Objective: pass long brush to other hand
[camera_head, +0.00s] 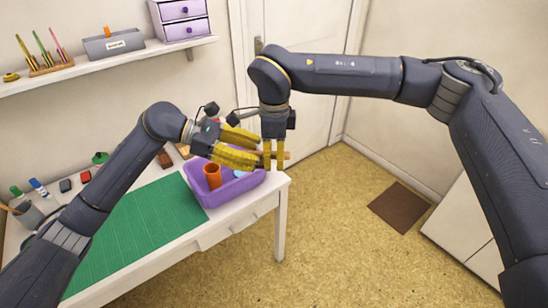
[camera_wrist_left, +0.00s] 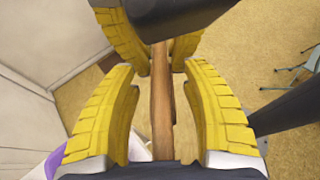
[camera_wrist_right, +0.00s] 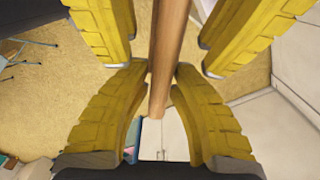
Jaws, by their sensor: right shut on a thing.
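The long brush shows as a brown wooden handle (camera_head: 285,155) sticking out to the right of the grippers, above the right end of the table. My right gripper (camera_head: 273,166) points down and is shut on the handle, which also shows in the right wrist view (camera_wrist_right: 167,50). My left gripper (camera_head: 258,148) reaches in from the left, close beside the right one. In the left wrist view its fingers (camera_wrist_left: 160,68) are spread, with the handle (camera_wrist_left: 162,105) between them and gaps on both sides. The bristle end cannot be made out.
A purple tray (camera_head: 222,196) with an orange cup (camera_head: 213,176) stands on the table below the grippers. A green mat (camera_head: 135,235) covers the table's middle. Markers, a grey pot (camera_head: 25,213) and small blocks lie to the left and back. Right of the table is open floor.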

